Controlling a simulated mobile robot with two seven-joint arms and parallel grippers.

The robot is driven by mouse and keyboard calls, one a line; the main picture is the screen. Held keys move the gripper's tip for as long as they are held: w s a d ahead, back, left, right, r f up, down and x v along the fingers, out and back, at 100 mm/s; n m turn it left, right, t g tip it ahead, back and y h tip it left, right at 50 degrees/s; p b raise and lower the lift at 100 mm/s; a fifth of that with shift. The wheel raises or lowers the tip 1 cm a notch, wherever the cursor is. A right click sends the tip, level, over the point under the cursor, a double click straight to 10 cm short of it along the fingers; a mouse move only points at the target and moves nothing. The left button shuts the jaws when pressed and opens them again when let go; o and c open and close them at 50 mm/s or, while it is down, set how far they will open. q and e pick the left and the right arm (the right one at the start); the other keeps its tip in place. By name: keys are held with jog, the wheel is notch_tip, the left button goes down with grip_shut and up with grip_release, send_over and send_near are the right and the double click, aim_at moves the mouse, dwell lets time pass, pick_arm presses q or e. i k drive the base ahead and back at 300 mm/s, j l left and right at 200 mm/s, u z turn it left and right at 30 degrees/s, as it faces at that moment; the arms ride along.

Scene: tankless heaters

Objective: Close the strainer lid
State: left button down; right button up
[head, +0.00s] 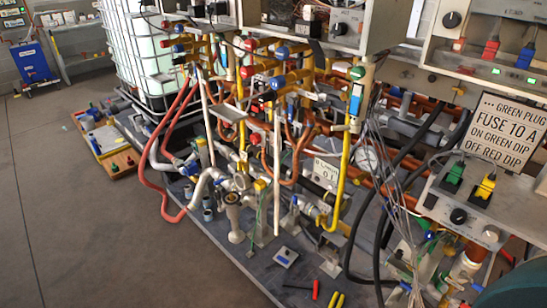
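What looks like the strainer (236,220) is a small pale upright fitting at the front edge of the dark base plate, below the pipework. A brownish round top shows on it, but the picture is too small to tell whether this is its lid or an open mouth. A grey valve or pipe joint with a small yellow part stands just behind it. Neither of my grippers shows in the head view.
The dark base plate (262,262) holds dense pipes and a red hose (150,165). Loose red and yellow tools (336,299) lie at its front. A sign (498,130) and plug panel (465,195) stand right. The floor (80,230) at left is clear.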

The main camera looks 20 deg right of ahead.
aim_at(242, 180)
jog(key=i+j+z, duration=0.5)
jog(key=z, duration=0.15)
jog(key=i+j+z, duration=0.15)
jog(key=j+z, duration=0.2)
jog(key=i+j+z, duration=0.15)
jog(key=j+z, duration=0.2)
jog(key=i+j+z, duration=0.1)
jog(key=j+z, duration=0.25)
jog(key=j, duration=0.15)
jog(key=j+z, duration=0.45)
jog(key=j, duration=0.55)
jog(key=i+j, duration=0.3)
jog(key=i+j+z, duration=0.1)
jog(key=i+j, duration=0.15)
jog(key=i, duration=0.25)
